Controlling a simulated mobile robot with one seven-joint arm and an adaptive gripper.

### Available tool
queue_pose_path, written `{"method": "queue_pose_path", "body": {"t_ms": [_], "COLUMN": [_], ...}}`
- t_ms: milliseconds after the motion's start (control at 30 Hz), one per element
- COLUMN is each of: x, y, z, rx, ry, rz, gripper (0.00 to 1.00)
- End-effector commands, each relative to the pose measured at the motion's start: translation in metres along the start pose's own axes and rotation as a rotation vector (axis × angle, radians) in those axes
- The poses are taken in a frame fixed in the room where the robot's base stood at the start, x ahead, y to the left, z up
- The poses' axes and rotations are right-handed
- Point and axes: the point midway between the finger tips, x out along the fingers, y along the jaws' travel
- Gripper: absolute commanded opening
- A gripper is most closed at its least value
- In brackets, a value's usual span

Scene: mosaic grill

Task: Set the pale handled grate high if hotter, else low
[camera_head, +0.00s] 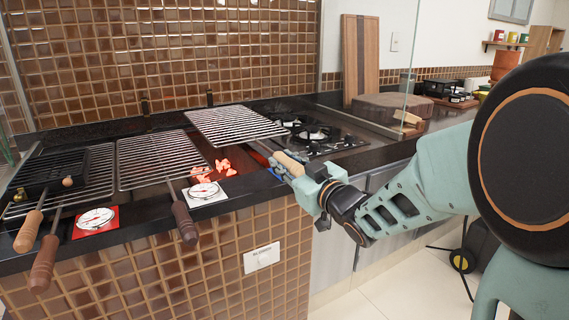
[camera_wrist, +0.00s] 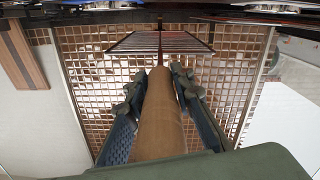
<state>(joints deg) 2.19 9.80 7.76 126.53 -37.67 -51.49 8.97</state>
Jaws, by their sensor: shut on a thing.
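The pale handled grate (camera_head: 233,126) is at the right end of the grill, level-looking and above red coals (camera_head: 205,174). My gripper (camera_head: 284,168) is shut on its pale wooden handle (camera_head: 290,163). I cannot tell whether the grate rests on a support or hangs from my gripper. In the wrist view the handle (camera_wrist: 158,118) lies between my fingers, and the grate (camera_wrist: 160,42) shows beyond. A dial gauge on a white card (camera_head: 205,190) lies on the front ledge near the coals. Another dial on a red card (camera_head: 95,218) lies further left. Their readings are too small to tell.
A dark-handled grate (camera_head: 155,158) lies just left of the held one. Further left are another grate (camera_head: 92,178) and a dark grill basket (camera_head: 50,170) with brown handles over the edge. A hob (camera_head: 315,135) is behind right, beside a glass panel (camera_head: 410,50).

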Motion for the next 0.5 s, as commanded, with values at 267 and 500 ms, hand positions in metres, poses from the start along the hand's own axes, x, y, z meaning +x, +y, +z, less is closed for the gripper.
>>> {"method": "queue_pose_path", "body": {"t_ms": [267,500], "x": [0.0,0.001], "y": [0.015,0.015], "z": [-0.056,-0.057], "rx": [-0.004,-0.004], "ry": [0.017,0.021], "rz": [0.004,0.005], "gripper": [0.0,0.0]}}
